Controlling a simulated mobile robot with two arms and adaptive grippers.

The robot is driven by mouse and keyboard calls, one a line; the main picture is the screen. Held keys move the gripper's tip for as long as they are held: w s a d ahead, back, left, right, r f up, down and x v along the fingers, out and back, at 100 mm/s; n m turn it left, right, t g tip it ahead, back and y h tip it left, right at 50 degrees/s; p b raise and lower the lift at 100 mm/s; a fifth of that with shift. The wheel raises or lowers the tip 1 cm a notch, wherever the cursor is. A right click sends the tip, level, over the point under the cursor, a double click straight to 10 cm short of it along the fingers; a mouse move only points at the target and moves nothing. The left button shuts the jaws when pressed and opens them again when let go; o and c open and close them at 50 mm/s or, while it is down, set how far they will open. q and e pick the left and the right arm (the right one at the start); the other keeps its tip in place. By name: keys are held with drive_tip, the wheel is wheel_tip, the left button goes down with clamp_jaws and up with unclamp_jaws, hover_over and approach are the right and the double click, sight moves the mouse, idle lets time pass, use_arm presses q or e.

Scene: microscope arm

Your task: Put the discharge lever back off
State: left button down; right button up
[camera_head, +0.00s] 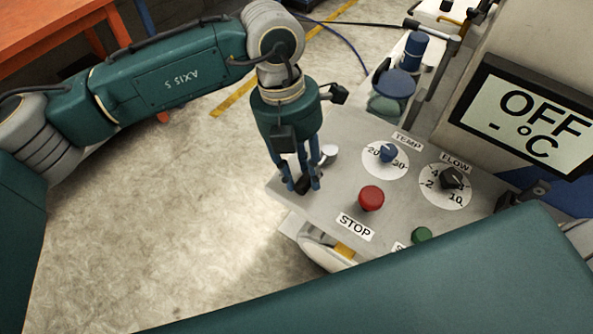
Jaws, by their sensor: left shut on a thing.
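My left gripper (303,186) points down at the left edge of the grey control panel (331,192). Its fingers are closed around a small dark part, which I take to be the discharge lever; the fingers hide most of it, so its position cannot be read. A white round knob (329,153) shows just right of the fingers; I cannot tell whether it belongs to the lever. My right gripper is not in view.
The panel carries a red STOP button (371,198), a blue TEMP knob (388,153), a black FLOW knob (452,178) and a green button (421,235). A display (528,115) reads "OFF - °C". Open floor (150,230) lies left.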

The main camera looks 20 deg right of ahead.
use_arm(q)
drive_tip(key=shift+w+r, duration=0.1)
drive_tip(key=c, duration=1.3)
unclamp_jaws()
drive_tip(key=r, duration=0.4)
drive_tip(key=w+a+r, duration=0.1)
drive_tip(key=r, duration=0.6)
drive_tip(key=shift+w+a+r, duration=0.2)
drive_tip(key=shift+w+r, duration=0.15)
drive_tip(key=shift+w, duration=0.05)
